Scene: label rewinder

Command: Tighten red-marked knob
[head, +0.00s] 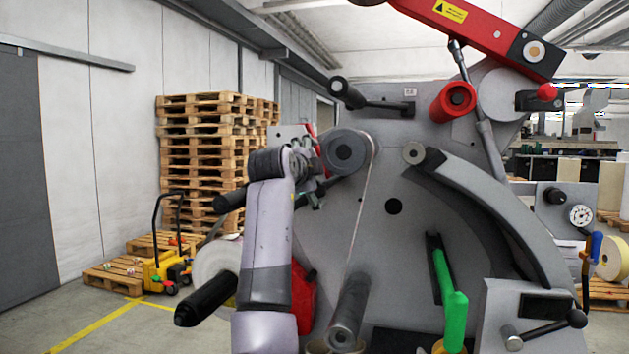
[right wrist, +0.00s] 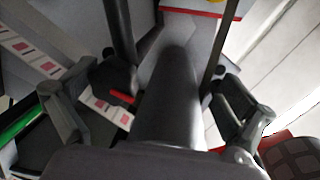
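One grey arm of mine, apparently the right, rises at left of centre in the head view. Its gripper (head: 312,188) is by the left edge of the grey rewinder panel (head: 400,240), partly hidden by the arm. In the right wrist view the gripper (right wrist: 160,82) has its fingers spread, with a dark grey shaft-like shape (right wrist: 168,95) between them. A small red mark (right wrist: 122,97) shows beside the left finger; I cannot tell whether it belongs to the red-marked knob. No contact or grip is clear. My left gripper is not in view.
A red ball-ended handle (head: 547,91) and red roller (head: 452,101) are at upper right of the machine. A black roller (head: 207,299) juts out at lower left, and a green handle (head: 450,290) stands low on the panel.

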